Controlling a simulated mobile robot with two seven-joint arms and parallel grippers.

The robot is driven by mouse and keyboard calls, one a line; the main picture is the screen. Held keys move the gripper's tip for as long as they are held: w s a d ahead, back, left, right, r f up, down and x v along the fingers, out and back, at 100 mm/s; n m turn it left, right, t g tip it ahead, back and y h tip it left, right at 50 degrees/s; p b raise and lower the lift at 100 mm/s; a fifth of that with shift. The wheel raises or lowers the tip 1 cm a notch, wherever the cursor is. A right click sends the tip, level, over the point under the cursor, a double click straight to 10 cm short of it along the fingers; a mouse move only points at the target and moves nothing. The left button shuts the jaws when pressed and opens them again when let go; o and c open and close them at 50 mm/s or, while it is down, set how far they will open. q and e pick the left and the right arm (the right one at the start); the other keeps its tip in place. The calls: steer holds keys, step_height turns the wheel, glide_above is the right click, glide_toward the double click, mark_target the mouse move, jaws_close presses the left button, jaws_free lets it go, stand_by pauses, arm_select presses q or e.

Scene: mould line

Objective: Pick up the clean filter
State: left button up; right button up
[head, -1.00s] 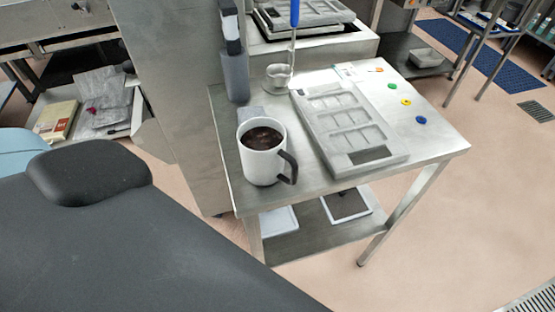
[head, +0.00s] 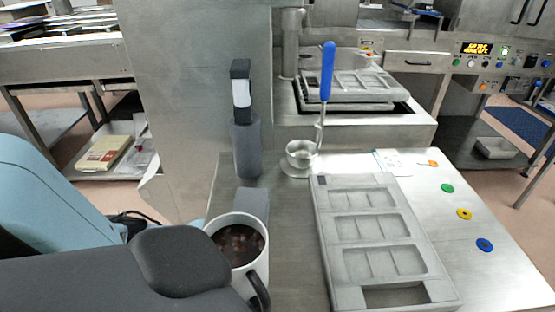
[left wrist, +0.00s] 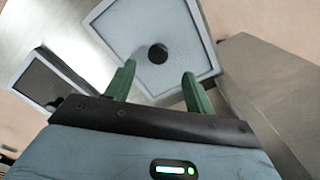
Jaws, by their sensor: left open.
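In the left wrist view, a square light-grey panel in a white frame (left wrist: 187,35) lies beyond my fingertips, with a dark round spot near its middle. It looks like the clean filter. A second framed panel with a dark face (left wrist: 38,82) lies to its left, which looks like a used filter. My left gripper (left wrist: 158,68) has its two green fingers spread, with nothing between them. The fingertips overlap the near part of the light panel in the picture; I cannot tell the gap. In the head view my left arm hides the gripper, and neither panel shows.
The steel table (head: 480,260) carries a mug of dark contents (head: 238,245), a grey mould (head: 375,235), a metal cup with a blue-handled tool (head: 300,155), a dark bottle (head: 246,140) and coloured discs (head: 464,214). A steel cabinet (head: 190,90) stands behind its left side.

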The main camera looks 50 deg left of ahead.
arm_select(q)
steer(key=shift+s+f, duration=0.1)
steer(key=shift+f, duration=0.05)
steer(key=shift+s+f+b, duration=0.1)
steer(key=shift+f+b, duration=0.2)
steer(key=shift+f, duration=1)
step_height(320, 180, down, 4)
steer(key=shift+d+f+b, duration=0.15)
steer(key=shift+b, duration=0.6)
steer(key=shift+f, duration=0.25)
steer(key=shift+w, duration=0.2)
arm_select(e)
steer(key=shift+d+f, duration=0.15)
steer(key=shift+f, duration=0.8)
